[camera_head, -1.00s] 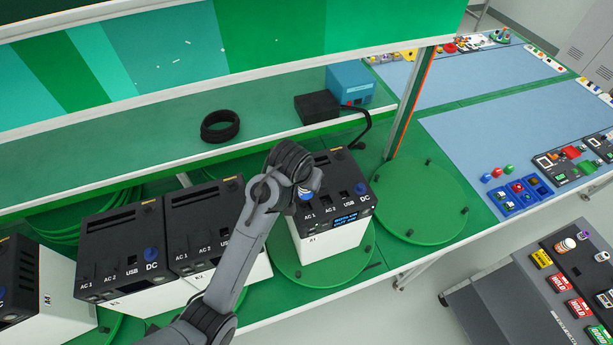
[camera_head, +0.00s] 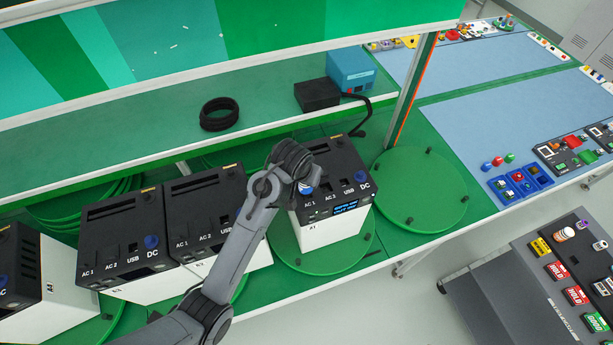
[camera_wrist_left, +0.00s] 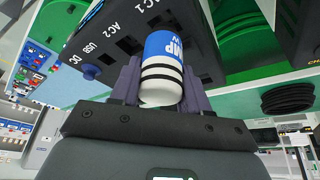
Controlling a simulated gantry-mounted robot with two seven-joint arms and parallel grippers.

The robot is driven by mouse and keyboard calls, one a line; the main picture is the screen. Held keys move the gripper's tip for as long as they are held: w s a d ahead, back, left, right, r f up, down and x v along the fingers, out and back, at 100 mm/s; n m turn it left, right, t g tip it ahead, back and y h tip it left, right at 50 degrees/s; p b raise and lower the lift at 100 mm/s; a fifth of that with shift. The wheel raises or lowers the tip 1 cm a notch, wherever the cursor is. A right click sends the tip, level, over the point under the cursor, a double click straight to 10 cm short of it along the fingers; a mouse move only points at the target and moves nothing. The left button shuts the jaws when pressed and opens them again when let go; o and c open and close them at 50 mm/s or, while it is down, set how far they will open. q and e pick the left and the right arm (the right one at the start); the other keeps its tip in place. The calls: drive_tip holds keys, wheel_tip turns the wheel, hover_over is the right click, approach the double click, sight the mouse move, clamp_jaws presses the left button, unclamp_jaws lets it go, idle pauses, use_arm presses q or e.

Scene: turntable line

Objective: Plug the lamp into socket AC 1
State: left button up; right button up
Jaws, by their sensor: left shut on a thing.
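My left gripper (camera_wrist_left: 155,88) is shut on the lamp plug (camera_wrist_left: 161,60), a white cylinder with a blue band and black stripes. In the head view the plug (camera_head: 305,187) shows as a small blue and white piece below my wrist. It is at the top face of the black and white power unit A1 (camera_head: 325,226), just above the printed AC 1 label. The plug hides the AC 1 socket, and I cannot tell whether it is in the socket or only over it. AC 2, USB and a blue DC port lie to its right. My right gripper is not in view.
Unit A1 stands on a green turntable (camera_head: 283,249). Similar units (camera_head: 125,236) stand to the left, close to my arm. An empty turntable (camera_head: 420,190) is on the right. A black coil (camera_head: 219,113), a black box (camera_head: 317,94) and a blue box (camera_head: 352,70) sit on the shelf.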

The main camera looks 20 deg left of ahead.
use_arm(q)
drive_tip(key=shift+f, duration=1.3)
idle(0.7)
drive_tip(key=o, duration=1.2)
